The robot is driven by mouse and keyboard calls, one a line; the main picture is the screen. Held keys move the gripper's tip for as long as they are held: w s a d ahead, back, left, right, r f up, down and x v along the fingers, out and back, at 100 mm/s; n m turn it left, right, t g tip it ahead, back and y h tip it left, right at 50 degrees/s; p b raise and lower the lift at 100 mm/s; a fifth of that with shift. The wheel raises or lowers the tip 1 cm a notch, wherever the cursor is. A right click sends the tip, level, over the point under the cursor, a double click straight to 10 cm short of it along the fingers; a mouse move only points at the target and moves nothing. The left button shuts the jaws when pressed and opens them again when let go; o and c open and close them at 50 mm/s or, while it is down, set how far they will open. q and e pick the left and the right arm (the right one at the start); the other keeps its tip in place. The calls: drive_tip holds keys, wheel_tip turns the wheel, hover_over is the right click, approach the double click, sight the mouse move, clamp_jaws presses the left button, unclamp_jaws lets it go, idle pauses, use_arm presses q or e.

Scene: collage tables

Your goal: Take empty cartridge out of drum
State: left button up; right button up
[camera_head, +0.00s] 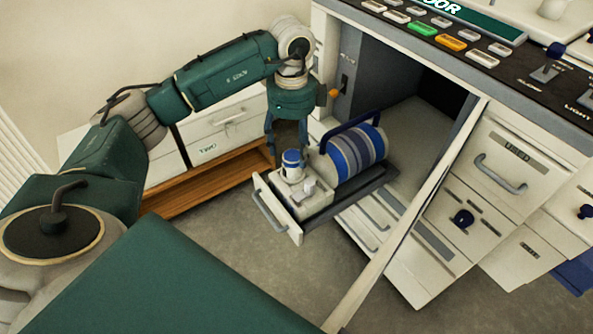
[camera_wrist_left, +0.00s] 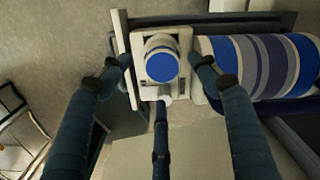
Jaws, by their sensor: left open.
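The drum (camera_head: 354,156) is a large cylinder with blue, white and grey stripes, lying on a pulled-out drawer tray (camera_head: 366,190). The cartridge (camera_head: 292,165) is a small white upright cylinder with a blue top, standing in a white holder block (camera_head: 311,203) at the tray's front end. My left gripper (camera_head: 288,150) is open, pointing down over the cartridge. In the left wrist view the fingers spread around the cartridge (camera_wrist_left: 161,60), on both sides and below it in the picture. The striped drum (camera_wrist_left: 262,66) lies just to the right there. My right gripper is not in view.
The drawer front with its handle (camera_head: 270,208) sticks out from the open machine cabinet. The open cabinet door (camera_head: 405,225) stands to the right of the tray. White drawers (camera_head: 222,125) with a wooden base are behind on the left. Bare grey floor (camera_head: 240,240) lies in front.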

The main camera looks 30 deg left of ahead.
sight(292, 155)
use_arm(q)
drive_tip(key=f, duration=0.4)
drive_tip(key=f+b, duration=0.1)
drive_tip(key=f, duration=0.1)
drive_tip(key=shift+w+a+f, duration=0.2)
drive_tip(key=shift+w+f, duration=0.05)
drive_tip(key=shift+f, duration=0.1)
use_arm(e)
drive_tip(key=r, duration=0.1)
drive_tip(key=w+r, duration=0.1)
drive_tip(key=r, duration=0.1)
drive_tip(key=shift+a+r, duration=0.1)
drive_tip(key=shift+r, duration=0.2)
use_arm(q)
drive_tip(key=shift+c, duration=0.2)
drive_tip(key=c, duration=1.3)
